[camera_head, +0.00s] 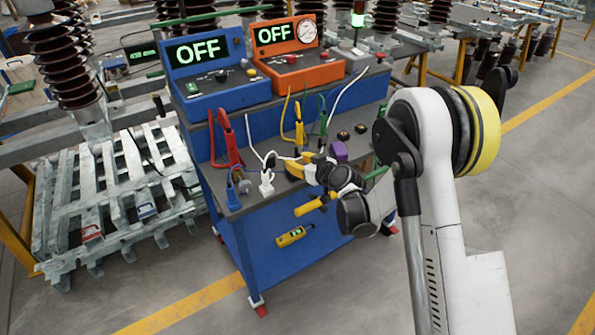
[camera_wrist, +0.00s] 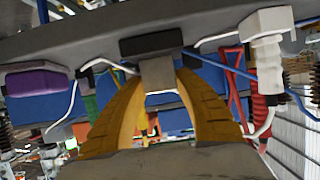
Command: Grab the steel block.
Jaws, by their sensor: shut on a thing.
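The steel block (camera_wrist: 158,74) is a small grey piece between the tips of my yellow gripper fingers in the wrist view. My gripper (camera_wrist: 158,85) is shut on it, one finger on each side. A black rectangular piece (camera_wrist: 151,43) shows just beyond the block; I cannot tell whether the two touch. In the head view my gripper (camera_head: 293,166) is low over the front part of the blue cart's grey lower shelf (camera_head: 227,198). The block is not clearly visible there, and I cannot tell whether it still rests on the shelf.
A white connector (camera_head: 266,184) stands left of my gripper, with red clamps (camera_head: 226,143) farther left. A purple piece (camera_head: 338,151) lies to the right. Cables and yellow and green clamps crowd behind. Blue (camera_head: 207,67) and orange (camera_head: 290,55) boxes reading OFF stand at the back.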

